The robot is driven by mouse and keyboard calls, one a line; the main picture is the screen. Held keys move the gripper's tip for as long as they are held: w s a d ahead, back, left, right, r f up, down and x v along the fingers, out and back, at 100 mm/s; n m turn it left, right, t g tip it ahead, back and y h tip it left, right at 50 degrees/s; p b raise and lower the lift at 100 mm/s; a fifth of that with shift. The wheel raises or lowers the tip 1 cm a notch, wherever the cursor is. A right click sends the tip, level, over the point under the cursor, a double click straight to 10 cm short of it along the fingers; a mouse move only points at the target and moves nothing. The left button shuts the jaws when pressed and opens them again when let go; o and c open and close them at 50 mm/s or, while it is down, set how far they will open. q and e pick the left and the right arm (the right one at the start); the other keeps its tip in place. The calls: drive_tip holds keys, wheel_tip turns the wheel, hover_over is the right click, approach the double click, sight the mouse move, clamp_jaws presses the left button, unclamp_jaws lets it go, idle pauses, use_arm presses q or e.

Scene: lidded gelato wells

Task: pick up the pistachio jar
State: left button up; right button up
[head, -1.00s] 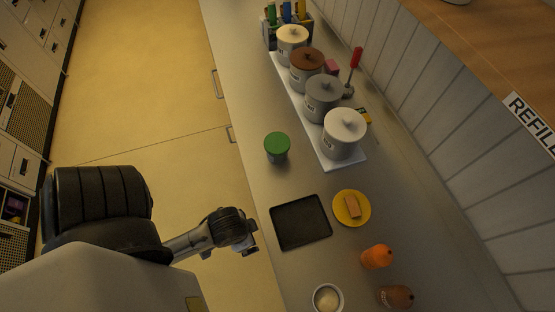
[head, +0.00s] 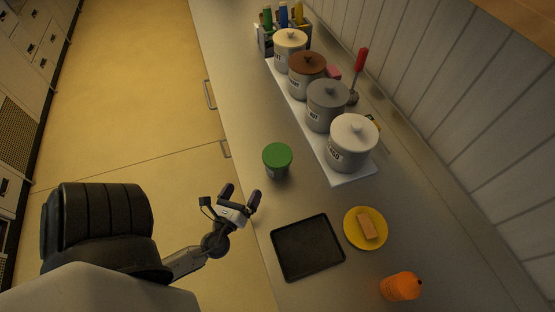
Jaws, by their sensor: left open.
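A small jar with a green lid (head: 277,160), which looks like the pistachio jar, stands upright on the counter (head: 237,110) near its front edge. Its label is mostly turned away and cannot be read. My left gripper (head: 241,194) is open and empty. It is just off the counter's front edge, to the lower left of the jar and apart from it. My right gripper does not show.
Several lidded wells stand in a row on a white base (head: 350,173) behind the jar. A black tray (head: 307,247), a yellow plate (head: 353,232) with a wafer-like block and an orange bottle (head: 401,286) are nearer. Bare counter surrounds the jar.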

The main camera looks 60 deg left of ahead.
sight(271, 172)
use_arm(q)
drive_tip(key=d+m+h, duration=0.1)
drive_tip(key=m, duration=0.1)
drive_tip(key=w+d+m+t+h, duration=0.1)
drive_tip(key=m, duration=0.1)
drive_tip(key=shift+w+f+m, duration=0.2)
drive_tip(key=shift+m, duration=0.2)
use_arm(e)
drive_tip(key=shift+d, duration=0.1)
use_arm(q)
drive_tip(key=shift+d+f+m+h, duration=0.1)
drive_tip(key=shift+d+m+h, duration=0.1)
drive_tip(key=shift+m+h, duration=0.15)
drive_tip(key=shift+w+m, duration=0.15)
drive_tip(key=shift+m, duration=0.1)
drive_tip(key=p+x, duration=0.2)
drive_tip(key=x, duration=0.5)
drive_tip(key=shift+w+a+r, duration=0.15)
drive_tip(key=shift+r, duration=0.05)
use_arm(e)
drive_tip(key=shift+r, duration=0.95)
use_arm(q)
drive_tip(key=shift+p+x, duration=0.55)
drive_tip(key=shift+x, duration=2)
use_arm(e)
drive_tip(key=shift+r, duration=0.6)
use_arm(q)
drive_tip(key=shift+w+a+f, duration=0.1)
drive_tip(key=shift+w+a, duration=0.1)
drive_tip(key=shift+w, duration=0.4)
